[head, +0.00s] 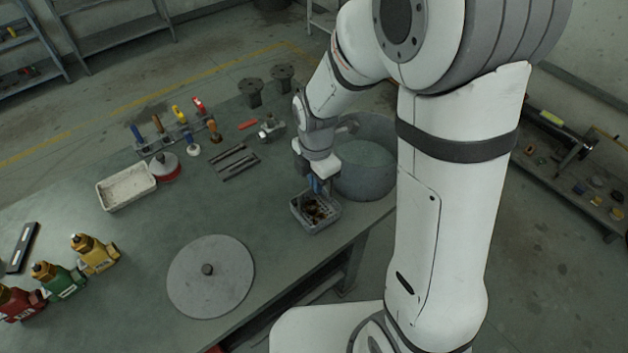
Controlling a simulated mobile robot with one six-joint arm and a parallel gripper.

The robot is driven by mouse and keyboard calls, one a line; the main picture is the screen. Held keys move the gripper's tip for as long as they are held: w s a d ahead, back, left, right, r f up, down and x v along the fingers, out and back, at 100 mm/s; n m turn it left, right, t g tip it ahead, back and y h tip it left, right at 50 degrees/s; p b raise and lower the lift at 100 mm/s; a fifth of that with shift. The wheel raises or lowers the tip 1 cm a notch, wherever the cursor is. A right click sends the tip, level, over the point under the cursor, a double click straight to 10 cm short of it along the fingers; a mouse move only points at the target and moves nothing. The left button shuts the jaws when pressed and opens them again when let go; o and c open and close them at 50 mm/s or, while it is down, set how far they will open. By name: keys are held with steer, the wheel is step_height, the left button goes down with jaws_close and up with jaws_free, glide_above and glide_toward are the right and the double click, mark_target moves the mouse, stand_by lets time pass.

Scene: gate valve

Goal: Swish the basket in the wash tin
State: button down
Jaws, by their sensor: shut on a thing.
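The basket (330,224) is a small grey rectangular container with dark brownish parts inside. It is at the table's right side, just in front of the wash tin. My gripper (317,187) points down over the basket and is shut on it, at its far side; the exact grip is partly hidden by the fingers. Whether the basket touches the table is hard to tell. The wash tin (378,188) is a large round grey tub with greyish liquid inside, behind and right of the basket. My arm covers part of its right side.
A round grey lid (210,290) with a knob lies on the table at the front. A white tray (127,187), a red-based tin (165,167), a tool rack (170,138) and dark bars (238,163) lie further left. Several coloured bottles (95,253) stand at far left.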

steer(key=shift+r+p, duration=1.4)
steer(key=shift+r, duration=0.8)
steer(key=shift+w, duration=0.1)
